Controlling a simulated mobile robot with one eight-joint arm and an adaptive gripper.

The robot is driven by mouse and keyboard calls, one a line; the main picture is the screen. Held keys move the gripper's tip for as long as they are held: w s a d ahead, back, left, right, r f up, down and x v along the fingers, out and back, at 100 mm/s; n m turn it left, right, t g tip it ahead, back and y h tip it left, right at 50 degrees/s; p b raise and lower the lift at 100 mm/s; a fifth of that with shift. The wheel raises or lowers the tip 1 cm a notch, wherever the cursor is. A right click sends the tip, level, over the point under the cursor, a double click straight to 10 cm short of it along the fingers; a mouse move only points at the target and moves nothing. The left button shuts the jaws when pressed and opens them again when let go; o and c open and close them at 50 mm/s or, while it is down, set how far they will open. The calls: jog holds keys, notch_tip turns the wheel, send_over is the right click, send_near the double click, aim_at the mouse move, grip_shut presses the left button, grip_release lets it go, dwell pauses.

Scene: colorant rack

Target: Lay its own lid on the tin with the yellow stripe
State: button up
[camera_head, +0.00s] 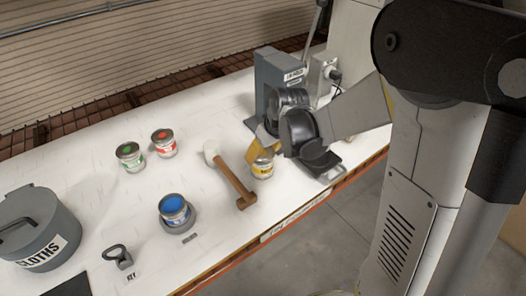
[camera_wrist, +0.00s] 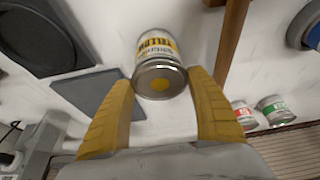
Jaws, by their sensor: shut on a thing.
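The tin with the yellow stripe (camera_head: 262,171) stands upright on the bench below my gripper (camera_head: 262,146). In the wrist view the tin (camera_wrist: 157,40) shows its yellow-lettered label. Its silver lid with a yellow dot (camera_wrist: 161,83) is between my fingertips (camera_wrist: 162,78), which are shut on its edge. The lid is over the tin's top and lined up with it. I cannot tell whether it touches the rim all round. In the head view my gripper hides the lid.
A mallet (camera_head: 232,178) lies close left of the tin. A blue tin (camera_head: 174,210), a green tin (camera_head: 130,156) and a red tin (camera_head: 164,144) stand farther left. A grey machine (camera_head: 279,82) stands behind my gripper. A CLOTHS bin (camera_head: 38,225) is at far left.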

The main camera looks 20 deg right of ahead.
jog(key=o, duration=0.8)
